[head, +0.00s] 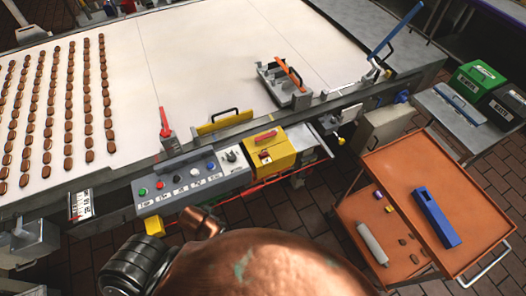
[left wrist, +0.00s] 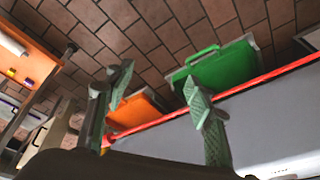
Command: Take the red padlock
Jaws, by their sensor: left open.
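A yellow box (head: 283,155) is mounted at the front edge of the conveyor in the head view, right of the button panel. A red bar (head: 265,135) lies along its top, and a small red item (head: 264,155) shows on its face. The small item may be the red padlock, but it is too small to tell. My left gripper (left wrist: 158,92) is open in the left wrist view, its two green fingers wide apart with nothing between them. No padlock is clear in that view. My right gripper shows in neither view.
A grey button panel (head: 190,184) adjoins the yellow box. An orange trolley (head: 395,165) with a blue block (head: 436,217) stands at the right. The left wrist view shows a green bin (left wrist: 225,66), an orange bin (left wrist: 135,108) and a red strip (left wrist: 270,75) along a grey surface.

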